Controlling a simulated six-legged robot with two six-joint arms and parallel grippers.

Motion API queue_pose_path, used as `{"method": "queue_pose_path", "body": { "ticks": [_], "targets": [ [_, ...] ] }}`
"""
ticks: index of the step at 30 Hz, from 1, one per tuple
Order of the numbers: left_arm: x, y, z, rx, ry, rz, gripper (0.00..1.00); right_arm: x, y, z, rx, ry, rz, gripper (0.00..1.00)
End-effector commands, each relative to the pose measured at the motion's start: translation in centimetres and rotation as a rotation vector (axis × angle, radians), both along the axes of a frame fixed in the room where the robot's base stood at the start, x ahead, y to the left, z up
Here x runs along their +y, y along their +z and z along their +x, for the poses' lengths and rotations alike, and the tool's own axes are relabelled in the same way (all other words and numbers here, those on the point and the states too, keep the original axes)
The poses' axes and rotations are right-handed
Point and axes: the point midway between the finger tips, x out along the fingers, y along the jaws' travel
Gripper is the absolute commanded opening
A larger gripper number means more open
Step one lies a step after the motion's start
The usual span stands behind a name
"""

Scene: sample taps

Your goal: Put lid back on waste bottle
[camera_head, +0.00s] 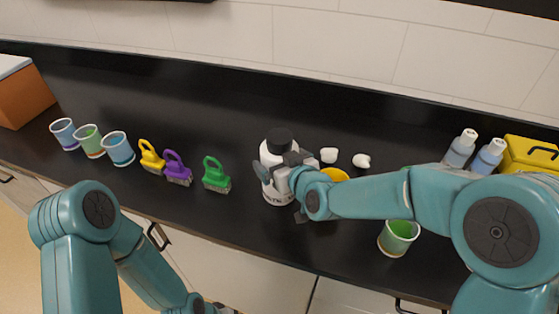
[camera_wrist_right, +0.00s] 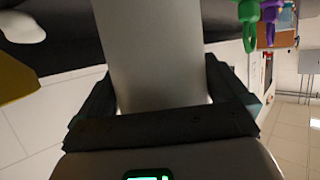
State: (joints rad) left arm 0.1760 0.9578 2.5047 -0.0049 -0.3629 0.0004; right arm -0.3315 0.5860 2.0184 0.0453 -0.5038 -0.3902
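The white waste bottle (camera_head: 275,190) stands upright on the black counter, with dark lettering low on its side. A black lid (camera_head: 280,138) sits on its top; whether it is seated tightly I cannot tell. My right gripper (camera_head: 280,175) reaches in from the right with its fingers on either side of the bottle. In the right wrist view the pale bottle wall (camera_wrist_right: 160,60) fills the gap between the fingers. My left gripper (camera_head: 218,308) is low at the bottom edge, mostly cut off, away from the bottle.
Two small white pieces (camera_head: 329,155) and a yellow item (camera_head: 336,174) lie right. A green cup (camera_head: 398,237) stands near the front edge.

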Motion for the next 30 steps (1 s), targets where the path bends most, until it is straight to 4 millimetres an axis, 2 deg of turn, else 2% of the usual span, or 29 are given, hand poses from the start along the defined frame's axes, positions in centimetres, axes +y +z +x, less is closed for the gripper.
{"method": "queue_pose_path", "body": {
  "ticks": [8, 9, 11, 22, 30],
  "targets": [
    [0.0, 0.6, 0.0, 0.000, 0.000, 0.000, 0.90, 0.0, 0.6, 0.0, 0.000, 0.000, 0.000, 1.00],
    [0.0, 0.3, 0.0, -0.001, 0.000, 0.000, 0.90, -0.2, 0.5, -0.3, -0.001, 0.000, 0.000, 1.00],
    [0.0, 0.0, 0.0, -0.001, 0.000, 0.000, 0.90, -0.6, 0.8, -1.0, -0.002, 0.000, 0.001, 1.00],
    [0.0, -1.2, 0.0, 0.000, 0.000, 0.000, 0.90, -3.8, 3.8, -7.6, -0.003, 0.000, 0.001, 1.00],
    [0.0, -1.3, 0.0, 0.000, 0.000, 0.000, 0.90, -5.0, 4.9, -9.8, -0.001, 0.000, 0.000, 1.00]
  ]
}}
